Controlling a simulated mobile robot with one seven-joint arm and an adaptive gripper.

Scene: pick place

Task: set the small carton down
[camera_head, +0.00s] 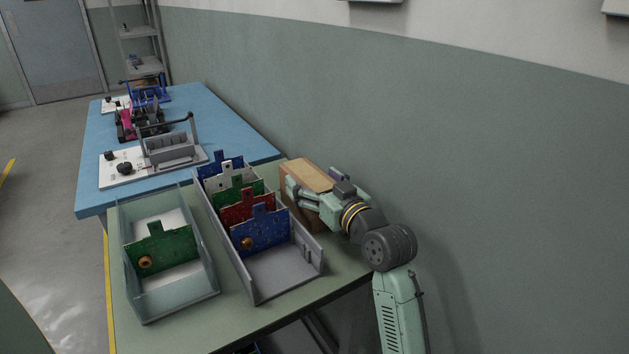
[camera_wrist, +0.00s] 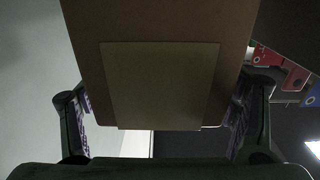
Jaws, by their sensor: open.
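The small carton (camera_head: 313,173) is a brown box at the back right of the green table (camera_head: 335,283), beside the grey rack. It looks upright, and its lower part is partly hidden by the rack and my gripper, so contact with the table is hard to see. My gripper (camera_head: 308,194) is open, with its fingers around the carton. In the wrist view the carton (camera_wrist: 160,30) fills the middle, with a paler rectangular panel on its face. The fingers of my gripper (camera_wrist: 163,108) stand on either side of it, close to its edges.
The grey rack (camera_head: 286,270) holds several upright boards, blue, red and green, directly left of the carton. A grey-green tray (camera_head: 163,303) with a green board (camera_head: 168,247) stands further left. A wall rises close behind the carton. A blue table (camera_head: 215,125) with fixtures lies beyond.

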